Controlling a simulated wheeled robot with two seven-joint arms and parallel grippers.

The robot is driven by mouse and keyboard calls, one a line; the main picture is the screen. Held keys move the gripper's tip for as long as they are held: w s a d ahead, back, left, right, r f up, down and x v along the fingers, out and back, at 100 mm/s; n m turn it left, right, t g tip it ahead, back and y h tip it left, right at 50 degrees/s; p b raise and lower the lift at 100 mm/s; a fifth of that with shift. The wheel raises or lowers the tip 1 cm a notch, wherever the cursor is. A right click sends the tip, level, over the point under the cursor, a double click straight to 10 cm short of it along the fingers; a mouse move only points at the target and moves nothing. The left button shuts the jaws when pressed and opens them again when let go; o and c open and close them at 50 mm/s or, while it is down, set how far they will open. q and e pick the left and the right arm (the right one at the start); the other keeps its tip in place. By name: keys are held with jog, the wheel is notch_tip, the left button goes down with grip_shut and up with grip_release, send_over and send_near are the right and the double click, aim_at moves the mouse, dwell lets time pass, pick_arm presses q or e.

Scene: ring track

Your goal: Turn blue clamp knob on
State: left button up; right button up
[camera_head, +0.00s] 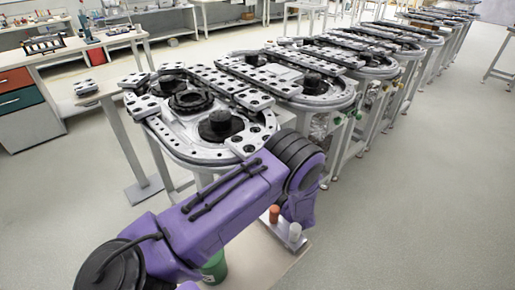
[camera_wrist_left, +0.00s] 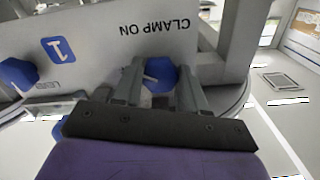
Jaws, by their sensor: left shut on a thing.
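In the left wrist view the blue clamp knob (camera_wrist_left: 160,76) sits on a grey panel (camera_wrist_left: 95,62) below the upside-down words "CLAMP ON". My left gripper (camera_wrist_left: 162,80) has one finger on each side of the knob and is shut on it. A pale pointer mark shows on the knob's face. In the head view my purple left arm reaches in from the bottom left, and its gripper and the knob are hidden. My right gripper is in neither view.
A second blue knob (camera_wrist_left: 18,74) is at the left of the panel, near a blue "1" label (camera_wrist_left: 57,49). The ring track (camera_head: 190,152) stands beyond my arm. An orange cylinder (camera_head: 275,214) and a white cylinder (camera_head: 294,232) stand below it. Floor at right is clear.

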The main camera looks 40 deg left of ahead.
pick_arm(q)
jog(key=m, duration=1.2)
dwell(0.7)
jog(key=o, duration=1.1)
jog(key=shift+c, duration=0.2)
jog(key=s+d+b, duration=0.1)
jog(key=d, duration=0.9)
jog(key=shift+d+b, duration=0.35)
jog(key=shift+b, duration=0.05)
jog(key=shift+a+r, duration=0.1)
